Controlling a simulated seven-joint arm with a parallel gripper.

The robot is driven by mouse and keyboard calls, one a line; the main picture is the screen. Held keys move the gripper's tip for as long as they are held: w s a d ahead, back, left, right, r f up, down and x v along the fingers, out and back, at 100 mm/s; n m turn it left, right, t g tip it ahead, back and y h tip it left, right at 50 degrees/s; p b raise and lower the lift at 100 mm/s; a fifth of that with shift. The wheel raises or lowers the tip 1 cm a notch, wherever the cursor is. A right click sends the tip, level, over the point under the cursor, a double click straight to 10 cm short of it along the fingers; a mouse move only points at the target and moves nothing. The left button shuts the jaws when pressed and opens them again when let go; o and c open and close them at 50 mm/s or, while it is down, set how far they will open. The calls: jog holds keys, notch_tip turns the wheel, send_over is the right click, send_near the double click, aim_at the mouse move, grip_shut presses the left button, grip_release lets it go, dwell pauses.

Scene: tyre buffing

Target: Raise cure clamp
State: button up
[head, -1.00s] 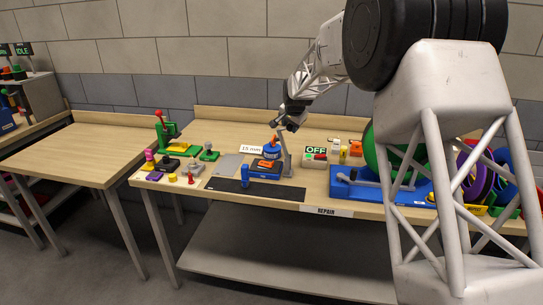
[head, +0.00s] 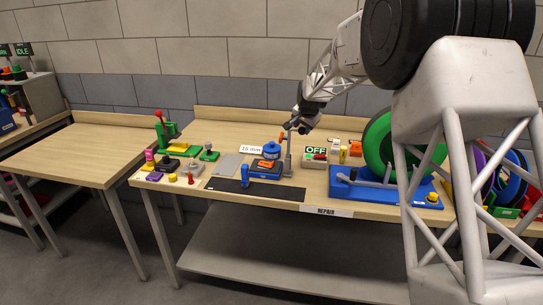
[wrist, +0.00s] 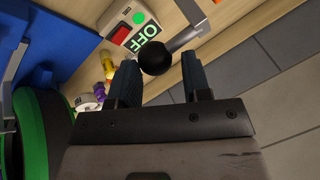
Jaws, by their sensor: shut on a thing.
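The cure clamp has a blue base with a dark orange block (head: 265,163) on it, a blue round press part (head: 271,150) above, and a grey lever (head: 288,155) standing near upright at its right side. In the wrist view the lever (wrist: 188,37) ends in a black ball knob (wrist: 154,58). My gripper (wrist: 159,80) is shut on this knob, which sits between the two fingertips. In the head view my gripper (head: 294,128) is at the lever's top, and the knob is hard to make out there.
An OFF switch box (head: 314,159) stands just right of the clamp. A blue stand (head: 415,190) with a green wheel (head: 380,140) is farther right. A 15 mm sign (head: 250,149) stands behind. Several small coloured parts lie at the left.

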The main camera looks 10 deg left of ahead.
jog(key=f, duration=0.1)
jog(key=d+f, duration=0.1)
jog(key=f, duration=0.1)
jog(key=shift+s+d+f, duration=0.15)
jog(key=shift+s+d, duration=0.05)
jog(key=o, duration=0.5)
jog(key=shift+s, duration=0.1)
jog(key=shift+w+r+v, duration=0.1)
jog(key=shift+w+v, duration=0.05)
jog(key=shift+v, duration=0.95)
jog(key=shift+w+r+v, duration=0.1)
jog(key=shift+w+v, duration=0.05)
jog(key=shift+v, duration=0.95)
jog(key=shift+w+r+v, duration=0.1)
jog(key=shift+w+v, duration=0.05)
jog(key=shift+v, duration=0.95)
jog(key=shift+r, duration=0.15)
jog(key=shift+v, duration=3.75)
